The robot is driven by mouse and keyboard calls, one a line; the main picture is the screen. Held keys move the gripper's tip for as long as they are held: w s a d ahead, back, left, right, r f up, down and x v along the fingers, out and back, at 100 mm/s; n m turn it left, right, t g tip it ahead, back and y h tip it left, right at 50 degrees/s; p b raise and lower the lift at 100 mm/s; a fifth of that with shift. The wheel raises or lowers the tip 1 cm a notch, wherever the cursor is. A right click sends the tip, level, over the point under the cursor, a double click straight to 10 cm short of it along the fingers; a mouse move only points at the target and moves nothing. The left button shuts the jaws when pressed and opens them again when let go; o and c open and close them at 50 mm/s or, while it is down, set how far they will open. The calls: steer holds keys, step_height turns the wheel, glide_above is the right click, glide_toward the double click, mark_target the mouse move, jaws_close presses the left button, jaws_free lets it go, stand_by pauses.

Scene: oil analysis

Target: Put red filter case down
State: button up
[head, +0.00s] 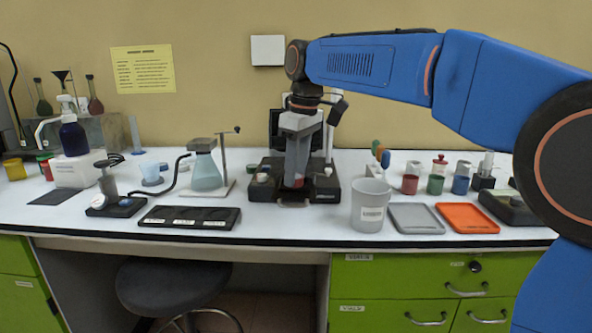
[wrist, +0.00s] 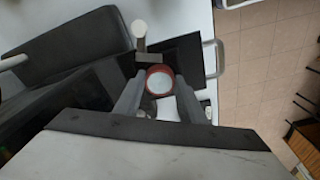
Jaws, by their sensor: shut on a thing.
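My gripper (head: 296,178) points down over the black instrument at the middle of the bench. In the wrist view its two fingers (wrist: 158,98) are closed on either side of the red filter case (wrist: 151,71), a small round cup with a red rim and a pale disc inside. A bit of its red also shows between the fingertips in the head view (head: 298,183). The black instrument (head: 325,190) is partly hidden behind my gripper. I cannot tell whether the case touches it.
A grey bin (head: 370,205), a grey tray (head: 415,219) and an orange tray (head: 467,218) stand to the right. A black three-place holder (head: 190,217) and a flask stand (head: 206,172) are to the left. Small coloured cups stand behind the trays.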

mark_target(301, 177)
steer(key=shift+f, duration=0.6)
steer(key=o, duration=0.7)
steer(key=shift+o, duration=0.2)
step_height(301, 177, up, 13)
steer(key=d, duration=0.1)
steer(key=shift+s+d+r, duration=0.15)
steer(key=shift+s, duration=0.05)
